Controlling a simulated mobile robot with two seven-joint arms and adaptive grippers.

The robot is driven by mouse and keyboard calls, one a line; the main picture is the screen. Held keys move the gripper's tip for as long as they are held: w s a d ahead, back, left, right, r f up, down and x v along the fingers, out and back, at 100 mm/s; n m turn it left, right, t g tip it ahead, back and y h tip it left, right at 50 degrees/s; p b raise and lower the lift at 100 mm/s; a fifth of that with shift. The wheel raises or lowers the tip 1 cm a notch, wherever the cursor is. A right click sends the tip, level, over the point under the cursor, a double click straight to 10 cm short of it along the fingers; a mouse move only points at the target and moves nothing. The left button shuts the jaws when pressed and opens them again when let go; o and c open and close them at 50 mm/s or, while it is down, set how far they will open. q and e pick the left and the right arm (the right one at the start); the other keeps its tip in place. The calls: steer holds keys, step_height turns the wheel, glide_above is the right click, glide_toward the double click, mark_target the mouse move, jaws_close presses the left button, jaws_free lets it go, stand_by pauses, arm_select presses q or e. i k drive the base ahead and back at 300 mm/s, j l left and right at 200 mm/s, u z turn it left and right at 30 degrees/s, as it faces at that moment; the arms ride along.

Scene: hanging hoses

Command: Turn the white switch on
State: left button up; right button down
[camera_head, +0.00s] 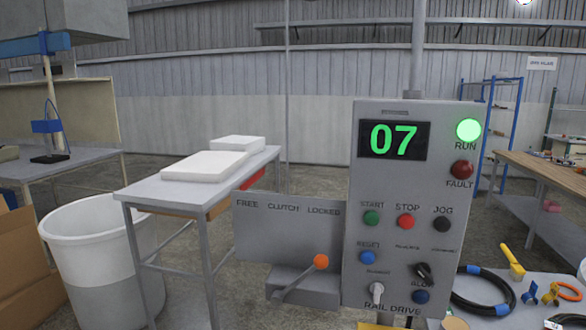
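The white switch (376,292) is a small pale knob low on the left of the grey control panel (352,240), just above the words RAIL DRIVE. It looks roughly upright; I cannot tell its exact setting. The display (394,140) reads a green 07, and the green RUN lamp (468,130) is lit. Neither of my grippers can be made out in the head view.
A lever with an orange ball (321,261) sticks out left of the panel, below FREE, CLUTCH and LOCKED labels. Green, red and black buttons sit above the white switch. A black hose coil (484,308) and clamps lie at right. A white bin (97,262) stands left.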

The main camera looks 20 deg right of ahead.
mark_target(376, 288)
steer(key=z, duration=1)
